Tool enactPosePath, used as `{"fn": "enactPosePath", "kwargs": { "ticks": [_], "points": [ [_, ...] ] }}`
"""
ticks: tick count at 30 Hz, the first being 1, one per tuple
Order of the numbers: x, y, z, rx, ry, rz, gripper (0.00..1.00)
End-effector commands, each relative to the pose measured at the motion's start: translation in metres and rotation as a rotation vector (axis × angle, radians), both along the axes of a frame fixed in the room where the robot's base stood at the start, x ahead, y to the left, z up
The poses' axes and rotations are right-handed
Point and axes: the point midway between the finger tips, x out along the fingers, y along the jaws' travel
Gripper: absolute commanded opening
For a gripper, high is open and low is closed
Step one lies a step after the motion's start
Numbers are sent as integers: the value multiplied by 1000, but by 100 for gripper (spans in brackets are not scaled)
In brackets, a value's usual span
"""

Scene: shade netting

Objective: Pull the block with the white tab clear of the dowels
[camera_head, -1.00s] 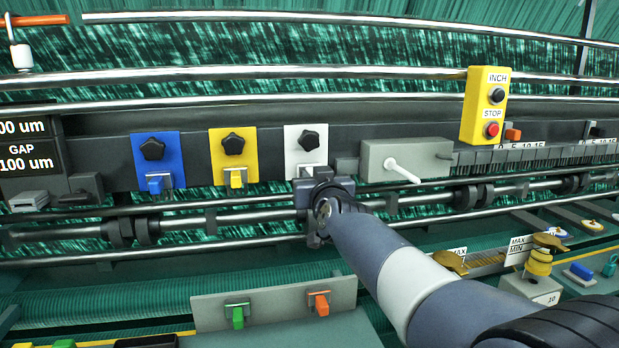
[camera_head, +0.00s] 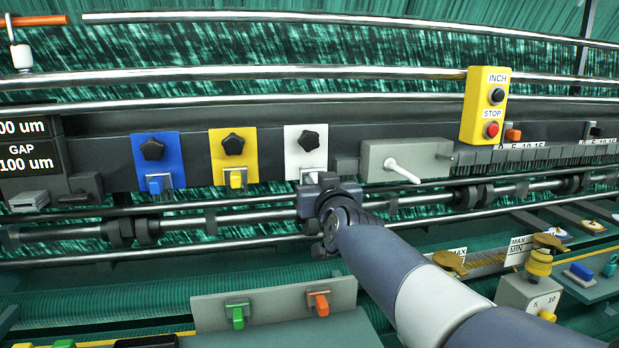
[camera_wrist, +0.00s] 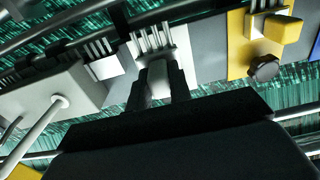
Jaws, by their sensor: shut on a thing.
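The block with the white tab is a white plate (camera_head: 306,146) with a black star knob, on the dark rail in the head view. Its tab is mostly hidden behind my gripper (camera_head: 313,178). In the wrist view my gripper (camera_wrist: 158,85) has its two dark fingers shut on the white tab (camera_wrist: 157,80), in front of the pale ribbed part of the block (camera_wrist: 155,38). The plate looks flush against the rail. I cannot make out the dowels, or tell whether the block is still on them.
A yellow block (camera_head: 233,152) and a blue block (camera_head: 157,158) sit to the left. A grey box with a white lever (camera_head: 402,160) stands close on the right. Long metal bars (camera_head: 230,217) run just below. A yellow switch box (camera_head: 484,104) is farther right.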

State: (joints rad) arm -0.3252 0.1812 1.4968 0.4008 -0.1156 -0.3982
Motion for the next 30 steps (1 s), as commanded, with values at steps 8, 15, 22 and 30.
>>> {"fn": "enactPosePath", "kwargs": {
  "ticks": [8,15,22,30],
  "points": [
    [-2,0,1,1,-2,0,0],
    [-1,0,1,1,-2,0,0],
    [-12,-4,1,1,-2,0,0],
    [-33,-9,1,1,-2,0,0]
  ]
}}
